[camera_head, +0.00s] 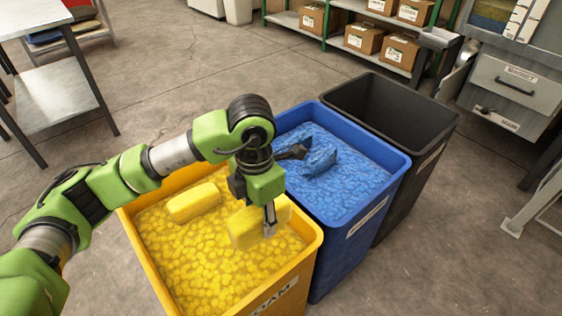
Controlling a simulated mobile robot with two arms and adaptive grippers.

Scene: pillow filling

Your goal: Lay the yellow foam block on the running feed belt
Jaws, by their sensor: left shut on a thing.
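My left gripper (269,222) points down over the right part of the yellow bin (312,243). It is shut on a yellow foam block (243,229), which is at or just above the yellow foam pieces; I cannot tell whether it touches them. A second yellow foam block (193,203) lies on the foam pieces in the left part of the same bin. The feed belt is not visible. My right gripper is not visible.
A blue bin (398,176) with blue filling and a dark scoop (295,150) stands beside the yellow bin. A black bin (440,128) stands behind it. A table (30,18) is at the upper left; shelves with boxes (397,50) are at the back. Concrete floor (200,65) is clear between.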

